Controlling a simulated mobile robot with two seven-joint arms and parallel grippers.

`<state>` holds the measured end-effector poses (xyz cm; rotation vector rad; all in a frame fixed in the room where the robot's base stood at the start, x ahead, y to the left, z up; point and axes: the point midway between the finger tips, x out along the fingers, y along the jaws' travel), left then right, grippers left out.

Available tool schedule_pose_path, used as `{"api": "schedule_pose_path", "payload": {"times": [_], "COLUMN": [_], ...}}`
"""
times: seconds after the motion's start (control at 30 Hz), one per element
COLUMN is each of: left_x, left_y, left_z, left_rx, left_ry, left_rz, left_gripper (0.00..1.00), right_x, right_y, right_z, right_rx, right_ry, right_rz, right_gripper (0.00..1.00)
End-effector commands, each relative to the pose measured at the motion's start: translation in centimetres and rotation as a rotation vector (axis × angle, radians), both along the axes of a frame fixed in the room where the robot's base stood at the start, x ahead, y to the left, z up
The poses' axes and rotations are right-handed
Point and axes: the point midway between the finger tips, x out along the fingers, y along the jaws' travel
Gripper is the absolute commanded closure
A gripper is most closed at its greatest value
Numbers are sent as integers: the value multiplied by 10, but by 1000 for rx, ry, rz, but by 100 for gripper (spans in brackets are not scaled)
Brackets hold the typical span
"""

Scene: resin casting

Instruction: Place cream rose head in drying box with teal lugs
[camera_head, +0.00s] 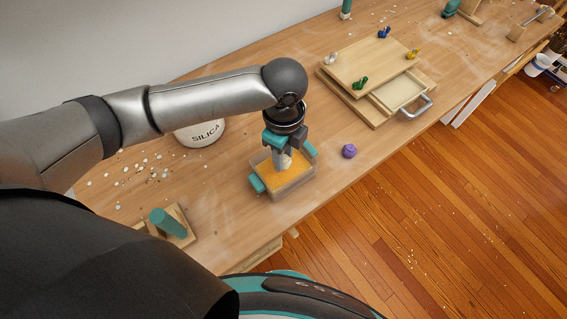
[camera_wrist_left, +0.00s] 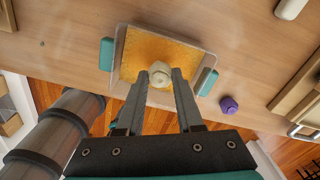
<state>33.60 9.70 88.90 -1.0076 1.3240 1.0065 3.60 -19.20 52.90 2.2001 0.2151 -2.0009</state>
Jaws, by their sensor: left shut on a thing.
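The drying box (camera_head: 292,188) is a clear box with teal lugs on its sides and an orange granular fill, standing on the bench. It also shows in the left wrist view (camera_wrist_left: 121,42). My left gripper (camera_head: 282,160) points down over the box. In the left wrist view its fingertips (camera_wrist_left: 160,76) are shut on the cream rose head (camera_wrist_left: 160,69), which is over the orange fill. I cannot tell whether the rose head touches the fill. In the head view the gripper mostly hides the rose head. My right gripper is in neither view.
A purple rose head (camera_head: 349,151) lies on the bench right of the box. A white silica tub (camera_head: 200,134) stands behind my left arm. A wooden board (camera_head: 368,68) with several coloured pieces and a drawer is at back right. A teal peg on a wooden stand (camera_head: 168,222) is at front left.

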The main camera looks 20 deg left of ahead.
Motion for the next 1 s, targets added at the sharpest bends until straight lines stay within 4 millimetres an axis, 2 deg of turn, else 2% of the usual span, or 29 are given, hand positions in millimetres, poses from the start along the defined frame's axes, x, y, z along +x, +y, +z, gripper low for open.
{"api": "schedule_pose_path", "payload": {"times": [0.23,0.63,0.67,0.9,1.0], "left_x": [-1,0,0,0,0], "left_y": [0,0,0,0,0], "left_z": [-37,-42,-42,-42,-42], "left_rx": [1,0,0,0,0], "left_ry": [3,1,0,0,1], "left_rz": [0,0,0,0,0], "left_gripper": [100,100,63,36,34], "right_x": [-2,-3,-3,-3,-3], "right_y": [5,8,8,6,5], "right_z": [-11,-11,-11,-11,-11], "right_rx": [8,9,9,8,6], "right_ry": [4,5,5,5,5], "right_rz": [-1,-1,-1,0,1], "right_gripper": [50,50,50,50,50]}}
